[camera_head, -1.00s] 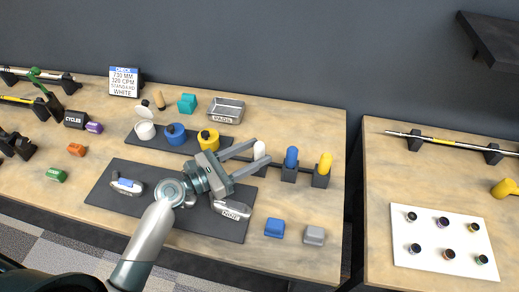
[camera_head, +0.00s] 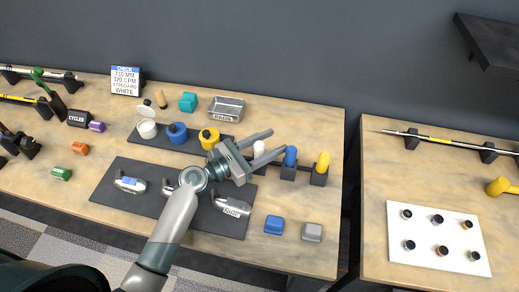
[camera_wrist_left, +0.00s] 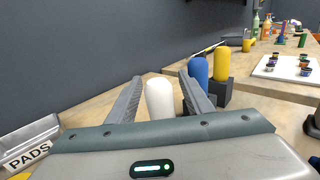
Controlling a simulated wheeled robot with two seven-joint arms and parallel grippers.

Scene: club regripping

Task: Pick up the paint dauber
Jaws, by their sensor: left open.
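Three paint daubers stand upright in dark holders: a white one (camera_head: 259,149), a blue one (camera_head: 291,156) and a yellow one (camera_head: 323,162). My left gripper (camera_head: 278,141) is open. Its fingers reach out on both sides of the white dauber, which is partly hidden by the near finger. In the left wrist view the white dauber (camera_wrist_left: 160,98) stands between the two open fingers, with a gap visible at its left. The blue dauber (camera_wrist_left: 199,70) and yellow dauber (camera_wrist_left: 221,64) stand beyond the right finger. My right gripper is not in view.
White (camera_head: 147,130), blue (camera_head: 177,133) and yellow (camera_head: 209,138) paint pots stand left of the gripper. A PADS tray (camera_head: 227,108) is behind. Club heads lie on a dark mat (camera_head: 112,198) below the arm.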

